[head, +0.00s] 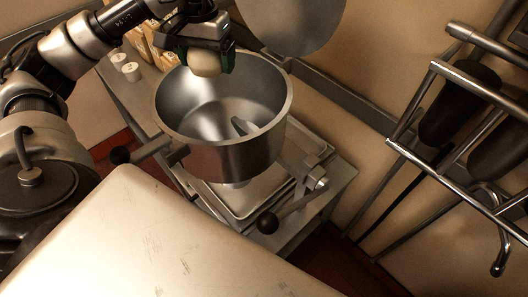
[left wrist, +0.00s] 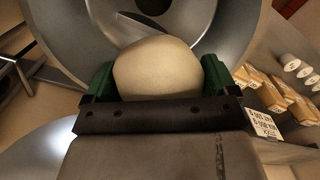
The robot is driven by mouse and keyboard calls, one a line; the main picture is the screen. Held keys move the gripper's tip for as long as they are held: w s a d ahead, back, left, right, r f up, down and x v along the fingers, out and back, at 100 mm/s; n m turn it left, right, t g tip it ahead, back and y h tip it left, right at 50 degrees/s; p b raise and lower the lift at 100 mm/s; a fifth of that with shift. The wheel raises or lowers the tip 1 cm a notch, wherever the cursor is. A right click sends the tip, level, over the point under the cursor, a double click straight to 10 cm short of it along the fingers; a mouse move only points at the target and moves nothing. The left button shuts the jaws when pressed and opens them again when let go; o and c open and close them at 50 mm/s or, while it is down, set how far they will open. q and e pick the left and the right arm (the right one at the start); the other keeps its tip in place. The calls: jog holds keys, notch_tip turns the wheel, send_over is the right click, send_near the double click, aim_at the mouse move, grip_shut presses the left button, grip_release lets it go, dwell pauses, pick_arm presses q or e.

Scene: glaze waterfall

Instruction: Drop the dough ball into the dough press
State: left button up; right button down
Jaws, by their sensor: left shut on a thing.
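My left gripper (head: 207,57) is shut on a pale, rounded dough ball (head: 205,63). It holds the ball over the back part of the dough press (head: 225,157), a round metal bowl with an open top. The bowl looks empty apart from a small metal fin on its inner floor. In the left wrist view the dough ball (left wrist: 157,70) sits between the green fingers, with the bowl's inside beyond it. The round lid (head: 298,22) stands raised at the back of the press. My right gripper is not in view.
The press stands on a metal tray (head: 240,203) on a grey table. Small boxes (head: 140,42) and white jars (head: 131,71) stand at the back left. A pale flat surface (head: 160,245) fills the front. A metal rack with dark rolls (head: 460,105) is at the right.

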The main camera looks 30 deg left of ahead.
pick_arm(q)
notch_tip(320, 180, down, 5)
jog(key=b, duration=0.3)
jog(key=shift+w+f, duration=0.1)
jog(key=o, duration=0.8)
notch_tip(320, 180, up, 11)
jog(key=p, duration=0.1)
jog(key=shift+p, duration=0.35)
jog(key=shift+w+f, duration=0.1)
jog(key=shift+f, duration=0.05)
